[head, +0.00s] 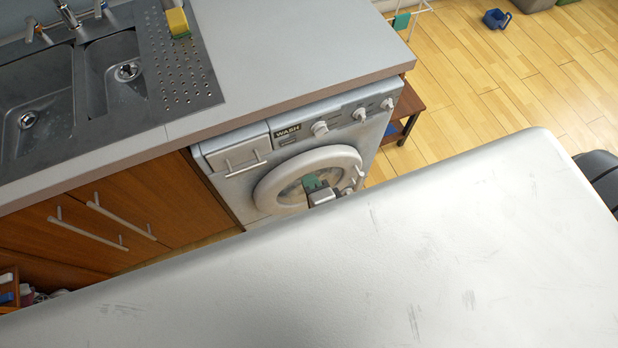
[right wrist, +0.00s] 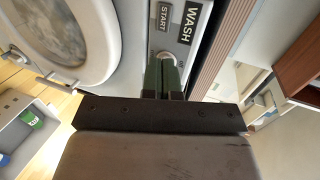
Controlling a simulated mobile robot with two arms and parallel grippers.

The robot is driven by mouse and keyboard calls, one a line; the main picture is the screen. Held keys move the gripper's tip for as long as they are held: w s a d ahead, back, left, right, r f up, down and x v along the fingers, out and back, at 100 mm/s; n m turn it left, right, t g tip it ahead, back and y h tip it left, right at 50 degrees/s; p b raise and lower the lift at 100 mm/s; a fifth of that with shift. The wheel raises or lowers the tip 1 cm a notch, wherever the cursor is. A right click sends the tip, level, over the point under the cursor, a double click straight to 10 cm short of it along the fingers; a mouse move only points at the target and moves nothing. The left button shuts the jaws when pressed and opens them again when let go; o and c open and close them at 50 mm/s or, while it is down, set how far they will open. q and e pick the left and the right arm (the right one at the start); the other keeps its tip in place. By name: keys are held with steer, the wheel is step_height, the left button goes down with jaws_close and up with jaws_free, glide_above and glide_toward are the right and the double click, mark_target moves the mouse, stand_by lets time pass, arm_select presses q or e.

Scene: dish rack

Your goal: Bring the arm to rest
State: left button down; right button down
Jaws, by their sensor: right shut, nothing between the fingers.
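My right gripper (head: 313,180) shows in front of the white washing machine (head: 240,190), over its round door (head: 275,180). In the right wrist view, the green fingers of my right gripper (right wrist: 161,75) are together and hold nothing. Their tips line up with a round knob (right wrist: 166,50) beside the START and WASH labels. I cannot tell whether they touch it. Most of my right arm is hidden in the head view. My left gripper does not show in either view.
A grey worktop (head: 290,40) with a double sink (head: 45,95) runs above the machine and wooden cabinets (head: 130,215). A yellow sponge (head: 177,22) stands by the sink. A small brown shelf (head: 408,105) is right of the machine.

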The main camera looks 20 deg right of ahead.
stand_by(0.7)
steer(key=s+d+f+n+g+y, duration=0.1)
steer(key=s+d+f+n+g, duration=0.15)
steer(key=s+f+n, duration=0.55)
steer(key=s+d+f+n+g+y, duration=0.1)
steer(key=s+f+n+g, duration=0.3)
steer(key=f, duration=0.9)
steer(key=s+d+f+n+g+h, duration=0.1)
steer(key=s+d+f+n+g, duration=0.2)
steer(key=s, duration=0.5)
steer(key=s+d+f+n+g+h, duration=0.1)
steer(key=s+d+f+n+g, duration=0.3)
steer(key=s, duration=0.5)
step_height(320, 180, down, 2)
steer(key=shift+d+f+n+h, duration=0.15)
steer(key=shift+n+h, duration=0.15)
steer(key=shift+n, duration=0.2)
steer(key=shift+s, duration=0.1)
